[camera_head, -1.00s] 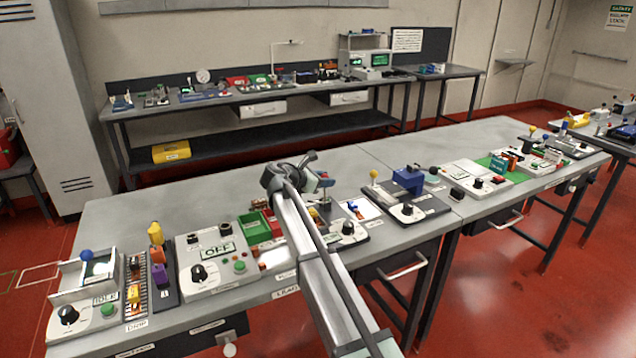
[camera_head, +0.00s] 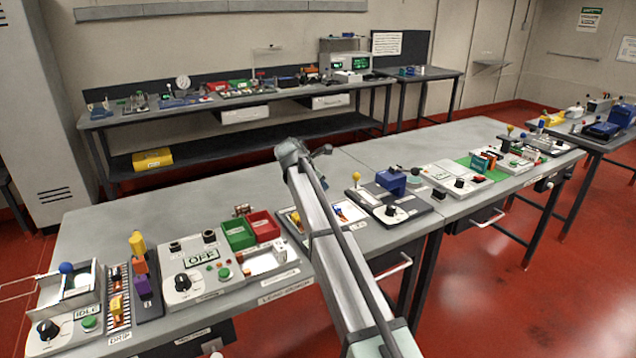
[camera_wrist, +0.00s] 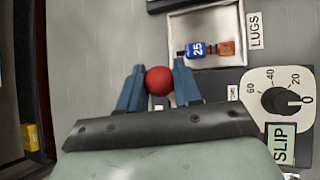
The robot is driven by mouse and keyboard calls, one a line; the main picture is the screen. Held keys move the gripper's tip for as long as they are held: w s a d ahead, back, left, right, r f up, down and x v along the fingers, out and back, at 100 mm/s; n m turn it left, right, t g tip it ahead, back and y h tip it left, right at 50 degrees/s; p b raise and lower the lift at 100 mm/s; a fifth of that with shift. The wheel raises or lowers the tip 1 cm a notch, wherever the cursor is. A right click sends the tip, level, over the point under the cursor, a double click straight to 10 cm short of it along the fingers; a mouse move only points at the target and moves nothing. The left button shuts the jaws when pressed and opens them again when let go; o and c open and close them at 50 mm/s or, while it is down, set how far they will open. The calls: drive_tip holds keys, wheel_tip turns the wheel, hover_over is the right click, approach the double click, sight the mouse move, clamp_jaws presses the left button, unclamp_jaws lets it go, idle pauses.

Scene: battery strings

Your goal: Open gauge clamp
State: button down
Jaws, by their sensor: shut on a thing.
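In the wrist view my gripper (camera_wrist: 158,82) has its two blue fingers on either side of a red ball knob (camera_wrist: 158,80) and is shut on it. What the knob is fixed to is hidden behind the fingers and the gripper body, and I cannot tell which part is the gauge clamp. In the head view my arm hides the gripper and the red knob.
In the wrist view the white LUGS tray (camera_wrist: 222,61) holds a blue and orange lug (camera_wrist: 205,49). A SLIP panel with a black dial (camera_wrist: 288,98) is at the right. In the head view a blue block device (camera_head: 391,180) and a yellow-knobbed lever (camera_head: 356,178) stand right of my arm.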

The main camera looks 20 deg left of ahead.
drive_tip(key=c, duration=0.8)
unclamp_jaws()
drive_tip(key=v, duration=1.3)
drive_tip(key=shift+s+a+r, duration=0.15)
drive_tip(key=shift+s+r, duration=0.1)
